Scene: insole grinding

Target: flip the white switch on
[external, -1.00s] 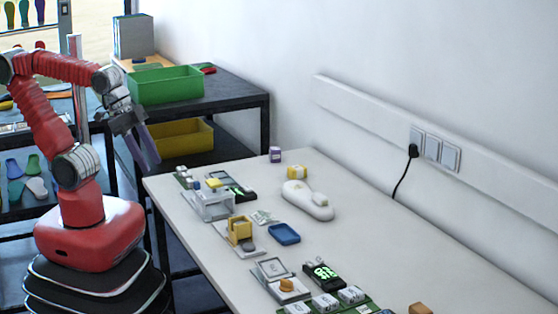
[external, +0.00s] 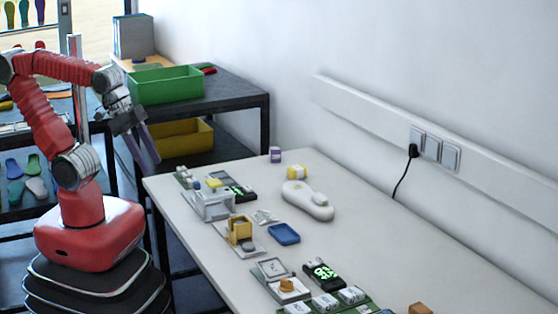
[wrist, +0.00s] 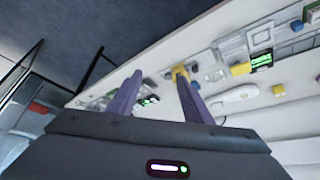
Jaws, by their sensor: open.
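White square switch plates (external: 433,147) and (external: 451,157) sit side by side on the white wall rail, right of a black plug (external: 413,150). I cannot tell which plate is the task's white switch, or its on or off state. My gripper (external: 146,152) has purple fingers and hangs left of the table's far end, well away from the wall plates. In the wrist view my gripper (wrist: 158,76) is open, with a clear gap and nothing between the fingers. No switch is clearly visible in the wrist view.
The white table (external: 370,240) holds a white elongated device (external: 307,201), a blue tray (external: 284,234), a yellow holder (external: 240,230) and several small devices. A green bin (external: 166,85) and yellow bin (external: 182,138) stand on the dark shelf behind. Space above the table is free.

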